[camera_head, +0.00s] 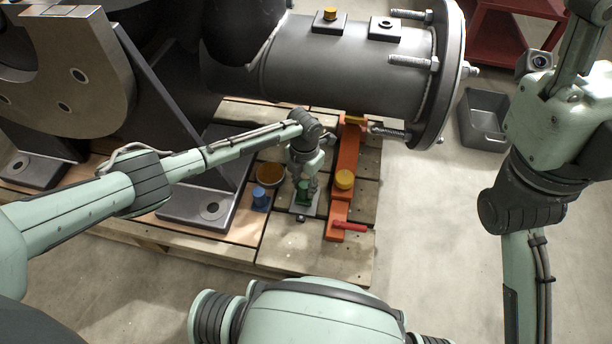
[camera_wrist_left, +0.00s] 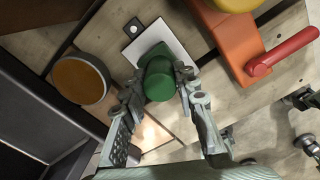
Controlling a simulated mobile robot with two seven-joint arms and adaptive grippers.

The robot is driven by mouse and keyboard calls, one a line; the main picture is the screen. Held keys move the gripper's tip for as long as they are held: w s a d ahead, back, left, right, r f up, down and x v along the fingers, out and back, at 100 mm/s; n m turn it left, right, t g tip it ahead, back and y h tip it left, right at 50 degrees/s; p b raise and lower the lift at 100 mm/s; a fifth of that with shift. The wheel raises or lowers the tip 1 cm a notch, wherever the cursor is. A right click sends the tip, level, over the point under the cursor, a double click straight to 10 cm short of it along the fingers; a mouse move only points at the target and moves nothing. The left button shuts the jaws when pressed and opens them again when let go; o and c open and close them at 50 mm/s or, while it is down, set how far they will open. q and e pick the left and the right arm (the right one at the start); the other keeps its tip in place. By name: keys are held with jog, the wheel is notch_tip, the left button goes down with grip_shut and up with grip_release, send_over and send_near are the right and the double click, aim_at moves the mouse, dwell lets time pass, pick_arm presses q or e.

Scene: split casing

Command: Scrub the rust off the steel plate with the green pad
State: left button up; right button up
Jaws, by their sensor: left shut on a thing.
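The steel plate (camera_head: 297,209) is a light grey rectangle on the wooden pallet. It also shows in the left wrist view (camera_wrist_left: 172,36), where its visible end looks pale and clean. The green pad (camera_wrist_left: 158,80) has a round green grip and sits over the plate; it also shows in the head view (camera_head: 303,188). My left gripper (camera_wrist_left: 158,92) is shut on the green pad, fingers on either side of it. The pad and fingers hide part of the plate, so I cannot tell how much rust is there. My right arm is at the right; its gripper is out of frame.
An orange bar (camera_head: 346,165) with yellow knob and red handle (camera_head: 349,226) lies just right of the plate. A round brown-topped tin (camera_head: 270,174) and a blue cylinder (camera_head: 260,199) stand left. The large grey casing (camera_head: 345,70) overhangs behind. A grey bin (camera_head: 484,120) is on the floor.

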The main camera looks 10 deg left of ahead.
pick_arm(q)
jog(key=shift+s+p, duration=0.55)
jog(key=shift+s, duration=0.5)
jog(key=s+p, duration=0.2)
jog(key=shift+s, duration=0.35)
jog(key=shift+s+p, duration=0.3)
jog(key=shift+p, duration=0.05)
jog(key=shift+f, duration=0.2)
notch_tip(320, 180, up, 6)
jog(key=p, duration=0.5)
jog(key=shift+w+r, duration=0.1)
jog(key=shift+r, duration=0.05)
notch_tip(320, 180, up, 3)
jog(key=p, duration=0.2)
jog(key=shift+p, duration=0.4)
